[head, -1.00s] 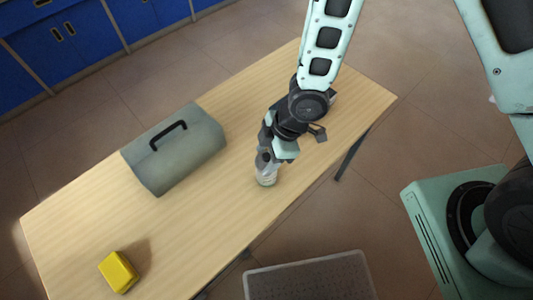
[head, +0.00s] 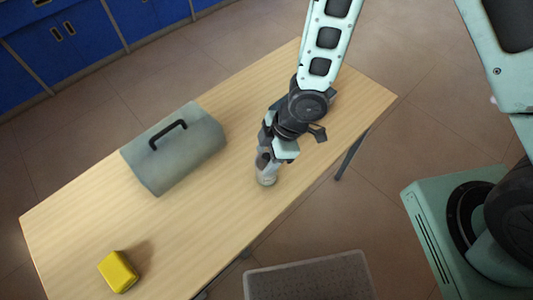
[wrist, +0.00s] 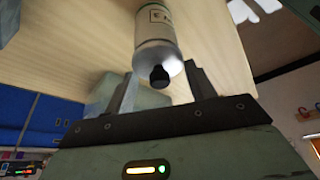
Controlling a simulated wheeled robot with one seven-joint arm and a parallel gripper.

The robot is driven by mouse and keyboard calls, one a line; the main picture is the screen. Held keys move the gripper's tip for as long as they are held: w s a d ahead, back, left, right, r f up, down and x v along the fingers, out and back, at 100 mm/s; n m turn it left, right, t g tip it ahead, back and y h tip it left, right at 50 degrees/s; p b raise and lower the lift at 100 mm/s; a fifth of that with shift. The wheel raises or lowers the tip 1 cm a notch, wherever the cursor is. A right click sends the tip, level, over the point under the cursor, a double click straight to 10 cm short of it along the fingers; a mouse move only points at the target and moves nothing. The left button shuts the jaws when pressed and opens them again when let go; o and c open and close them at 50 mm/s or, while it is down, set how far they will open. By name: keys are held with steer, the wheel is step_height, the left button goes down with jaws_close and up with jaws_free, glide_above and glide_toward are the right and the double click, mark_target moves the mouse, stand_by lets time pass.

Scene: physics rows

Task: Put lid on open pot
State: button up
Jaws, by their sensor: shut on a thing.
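In the wrist view the bottle (wrist: 157,32) has a dark label mark and a black cap or knob (wrist: 159,77) facing my gripper. My gripper's two fingers (wrist: 161,78) lie on either side of the bottle's capped end, shut on it. I cannot tell whether the bottle's base touches the table. I cannot make out a pot or a separate lid in either view.
A grey-green toolbox (head: 175,160) with a black handle and a yellow box (head: 118,271) stand on the wooden table (head: 190,235). A grey tray (head: 310,278) is below the table's near edge. Blue cabinets (head: 65,45) line the back. The tabletop between bottle and yellow box is clear.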

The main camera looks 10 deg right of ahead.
steer(key=o, duration=1.5)
steer(key=shift+r, duration=0.15)
steer(key=shift+r+p, duration=3.05)
steer(key=shift+r, duration=0.35)
jaws_close()
